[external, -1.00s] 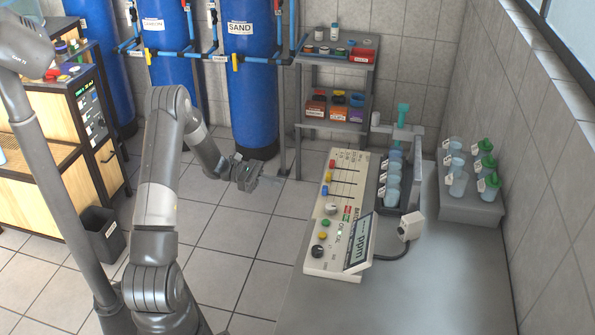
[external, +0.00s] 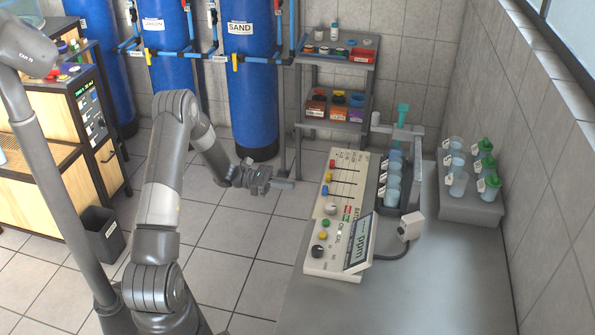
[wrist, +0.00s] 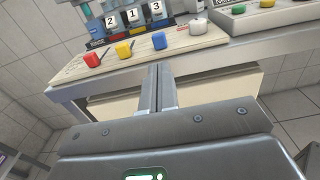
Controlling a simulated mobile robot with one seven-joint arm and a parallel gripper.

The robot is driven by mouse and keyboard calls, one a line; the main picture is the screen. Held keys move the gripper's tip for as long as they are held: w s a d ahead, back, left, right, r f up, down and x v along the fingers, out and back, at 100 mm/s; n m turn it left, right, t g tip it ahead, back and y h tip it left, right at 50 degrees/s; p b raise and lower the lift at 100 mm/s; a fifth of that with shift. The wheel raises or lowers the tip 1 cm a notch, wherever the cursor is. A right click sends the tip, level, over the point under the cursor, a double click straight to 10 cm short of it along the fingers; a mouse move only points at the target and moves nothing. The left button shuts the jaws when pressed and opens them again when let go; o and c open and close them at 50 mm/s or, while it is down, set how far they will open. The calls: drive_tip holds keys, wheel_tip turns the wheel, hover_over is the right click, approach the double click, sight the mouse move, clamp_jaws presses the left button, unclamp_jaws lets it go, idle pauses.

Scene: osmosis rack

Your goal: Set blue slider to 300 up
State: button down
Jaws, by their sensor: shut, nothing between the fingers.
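The blue slider (external: 324,190) is a small blue knob on the cream control panel (external: 318,258), nearest me of three sliders. The red slider (external: 333,164) and yellow slider (external: 329,177) are beyond it, and all three are near the panel's left edge. In the wrist view the blue slider (wrist: 159,40) is right of the yellow slider (wrist: 123,50) and red slider (wrist: 92,59). My gripper (external: 292,185) is shut and empty, just left of the panel. In the wrist view its fingertips (wrist: 160,68) point toward the blue slider, apart from it.
The panel lies on a grey bench (external: 420,290). A grey knob (wrist: 197,26) is right of the blue slider. Beakers (external: 392,188) stand in a rack behind the panel. A display (external: 360,240) is at the panel's near end.

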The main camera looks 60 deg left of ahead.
sight(326, 194)
drive_tip(key=x, duration=0.8)
drive_tip(key=shift+w+d, duration=0.25)
drive_tip(key=x, duration=0.4)
drive_tip(key=shift+w+d+f, duration=0.1)
drive_tip(key=shift+w+d, duration=0.15)
drive_tip(key=v, duration=1.4)
